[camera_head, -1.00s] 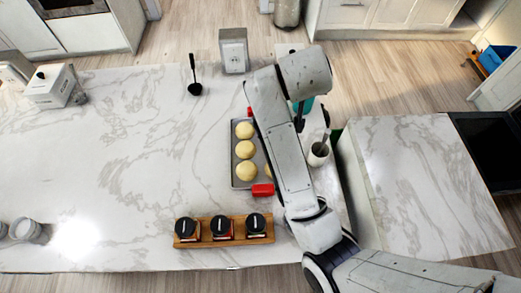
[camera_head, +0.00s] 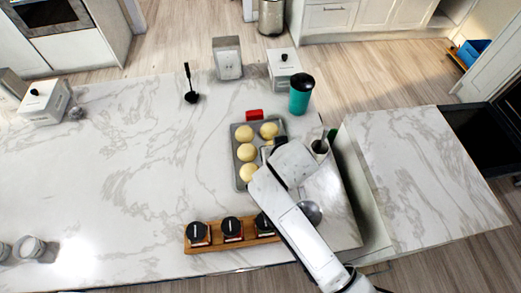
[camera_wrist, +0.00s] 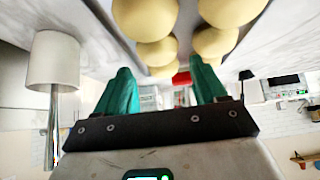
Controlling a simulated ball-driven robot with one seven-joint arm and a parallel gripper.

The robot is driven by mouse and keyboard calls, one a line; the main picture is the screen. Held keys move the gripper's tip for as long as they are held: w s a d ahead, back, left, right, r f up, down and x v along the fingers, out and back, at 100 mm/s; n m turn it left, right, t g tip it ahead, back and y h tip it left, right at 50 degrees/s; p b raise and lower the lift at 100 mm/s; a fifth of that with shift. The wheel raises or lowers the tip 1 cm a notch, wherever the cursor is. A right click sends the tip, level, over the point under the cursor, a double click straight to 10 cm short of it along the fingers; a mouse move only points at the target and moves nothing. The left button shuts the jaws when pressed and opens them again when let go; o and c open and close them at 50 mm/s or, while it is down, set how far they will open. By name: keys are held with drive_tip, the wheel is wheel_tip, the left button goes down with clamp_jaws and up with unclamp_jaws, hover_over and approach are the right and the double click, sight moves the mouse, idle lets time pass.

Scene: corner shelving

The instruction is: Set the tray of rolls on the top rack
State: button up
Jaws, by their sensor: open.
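The grey tray (camera_head: 256,143) lies on the marble counter and holds several round yellow rolls (camera_head: 249,173) in two columns. Its far red handle (camera_head: 254,115) shows; my arm hides the near right part of the tray. My gripper (camera_head: 279,146) is over or beside the tray's right side, mostly hidden under my arm in the head view. In the wrist view my gripper (camera_wrist: 164,88) has its two teal fingers spread and nothing between them. The rolls (camera_wrist: 145,18) and a red handle (camera_wrist: 182,78) show beyond them. I cannot make out the top rack.
A teal tumbler (camera_head: 301,95), a white box (camera_head: 284,70) and a black ladle (camera_head: 190,88) stand farther back. A wooden jar holder (camera_head: 216,241) is in front.

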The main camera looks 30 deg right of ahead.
drive_tip(key=shift+p+x, duration=0.35)
drive_tip(key=shift+x, duration=2.35)
drive_tip(key=shift+d, duration=0.1)
drive_tip(key=shift+c, duration=0.5)
drive_tip(key=shift+r, duration=0.15)
drive_tip(key=c, duration=1.1)
drive_tip(key=shift+r, duration=0.45)
clamp_jaws()
wheel_tip(320, 180, up, 3)
drive_tip(key=shift+s+f+b, duration=0.1)
drive_tip(key=shift+f+b, duration=0.1)
drive_tip(key=shift+b, duration=0.15)
drive_tip(key=s+d+r, duration=0.3)
drive_tip(key=s+r, duration=0.6)
drive_tip(key=s, duration=0.4)
drive_tip(key=shift+s+d+r+b, duration=0.2)
drive_tip(key=shift+b, duration=0.25)
drive_tip(key=shift+r, duration=0.15)
